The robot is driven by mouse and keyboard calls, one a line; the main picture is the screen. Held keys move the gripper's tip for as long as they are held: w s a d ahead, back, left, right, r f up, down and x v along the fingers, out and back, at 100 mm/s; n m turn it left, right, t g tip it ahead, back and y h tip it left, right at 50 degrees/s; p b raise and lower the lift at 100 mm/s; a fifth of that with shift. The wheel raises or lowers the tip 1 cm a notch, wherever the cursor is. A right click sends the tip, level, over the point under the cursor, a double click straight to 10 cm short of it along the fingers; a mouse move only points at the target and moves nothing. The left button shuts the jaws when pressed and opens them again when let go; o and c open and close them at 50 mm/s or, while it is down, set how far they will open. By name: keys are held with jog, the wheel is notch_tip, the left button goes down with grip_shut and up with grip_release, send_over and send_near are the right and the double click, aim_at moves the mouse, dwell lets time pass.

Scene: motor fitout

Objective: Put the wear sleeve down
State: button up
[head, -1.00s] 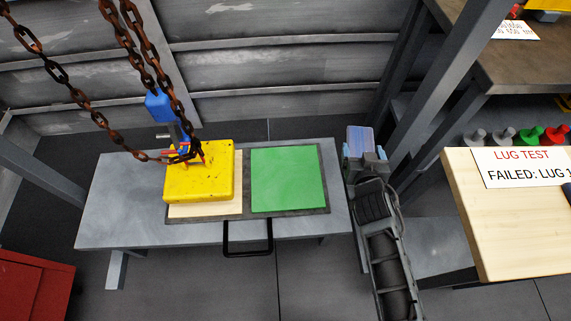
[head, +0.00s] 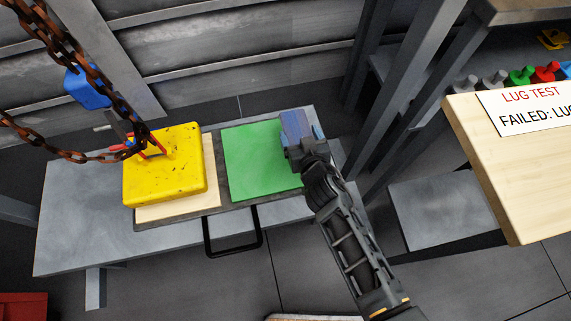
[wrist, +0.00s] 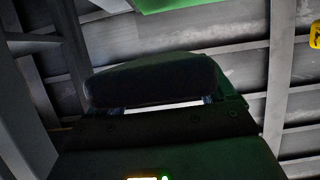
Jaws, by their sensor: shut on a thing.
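My gripper (head: 300,140) is at the right edge of the green square pad (head: 258,160) on the grey bench. It is shut on a blue-grey block-like piece, which I take to be the wear sleeve (head: 293,127). In the wrist view the sleeve (wrist: 150,82) is a dark rounded bar across the jaws, its underside in shadow. The sleeve overlaps the pad's upper right corner in the head view. I cannot tell whether it touches the pad or hangs above it. The bare green surface lies to its left.
A yellow block (head: 165,180) sits on a pale board (head: 214,170) left of the pad, with rusty chains (head: 70,60) hanging over it. Grey posts and a wooden table (head: 520,170) with a lug test sign stand right.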

aim_at(286, 165)
jog(key=s+a+f+b, duration=0.1)
jog(key=s, duration=0.1)
jog(key=s+a+f+b, duration=0.1)
jog(key=a+f+b, duration=0.1)
jog(key=shift+s+a+f, duration=0.1)
jog(key=shift+s+a, duration=0.15)
jog(key=shift+s, duration=0.1)
jog(key=shift+f+b, duration=1.35)
jog(key=shift+f, duration=0.55)
jog(key=shift+f, duration=0.15)
jog(key=o, duration=0.9)
